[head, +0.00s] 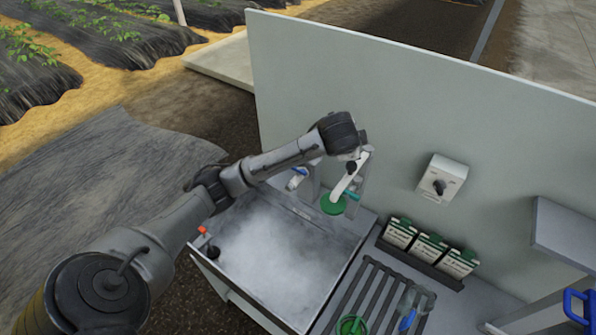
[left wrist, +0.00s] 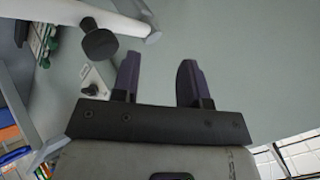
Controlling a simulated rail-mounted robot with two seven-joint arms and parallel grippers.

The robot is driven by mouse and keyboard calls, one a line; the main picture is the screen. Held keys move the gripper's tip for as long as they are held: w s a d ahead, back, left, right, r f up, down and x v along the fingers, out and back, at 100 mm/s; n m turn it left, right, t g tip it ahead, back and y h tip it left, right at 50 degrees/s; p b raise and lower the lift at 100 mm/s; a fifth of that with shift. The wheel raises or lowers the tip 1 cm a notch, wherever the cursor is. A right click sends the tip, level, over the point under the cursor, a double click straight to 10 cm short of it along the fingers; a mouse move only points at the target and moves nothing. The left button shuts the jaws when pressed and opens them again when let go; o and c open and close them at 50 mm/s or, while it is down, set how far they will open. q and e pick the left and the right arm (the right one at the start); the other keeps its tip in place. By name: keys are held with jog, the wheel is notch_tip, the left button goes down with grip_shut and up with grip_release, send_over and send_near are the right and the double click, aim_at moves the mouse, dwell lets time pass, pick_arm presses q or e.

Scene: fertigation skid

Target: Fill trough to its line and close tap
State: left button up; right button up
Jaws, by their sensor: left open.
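The trough (head: 280,255) is a wide grey basin in the head view, with a hazy whitish-grey inside; I cannot make out a water level or fill line. A white spout-like pipe (head: 349,175) slants above its back right corner, with a green disc (head: 333,204) at its lower end. A white pipe with a black knob (left wrist: 100,43) shows in the left wrist view; I cannot tell whether it is the tap. My left gripper (head: 364,146) is by the pipe's upper end, partly hidden by its wrist. Its fingers (left wrist: 158,78) are apart and empty. My right gripper is out of view.
A grey panel (head: 400,110) rises behind, carrying a control box (head: 442,180) with a black knob. Green-and-white packs (head: 430,247) stand right of the trough, beside a slatted rack (head: 372,290). A red-tipped fitting (head: 203,231) is at the trough's left edge. A shelf (head: 565,235) juts out at right.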

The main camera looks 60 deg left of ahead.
pick_arm(q)
jog(key=s+a+f+m+g+h+b, duration=0.1)
jog(key=s+a+f+m+g+h, duration=0.2)
jog(key=a, duration=0.5)
jog(key=s+a+f+m+g+h+b, duration=0.1)
jog(key=s+a+f+m+g+h, duration=0.25)
jog(key=a, duration=0.55)
jog(key=shift+m+g+y, duration=0.35)
jog(key=shift+g+y, duration=0.3)
jog(key=shift+y, duration=0.3)
jog(key=f, duration=0.4)
jog(key=f+p, duration=0.1)
jog(key=f, duration=0.4)
jog(key=w+f, duration=0.1)
jog(key=f, duration=0.4)
jog(key=shift+d, duration=0.1)
grip_shut()
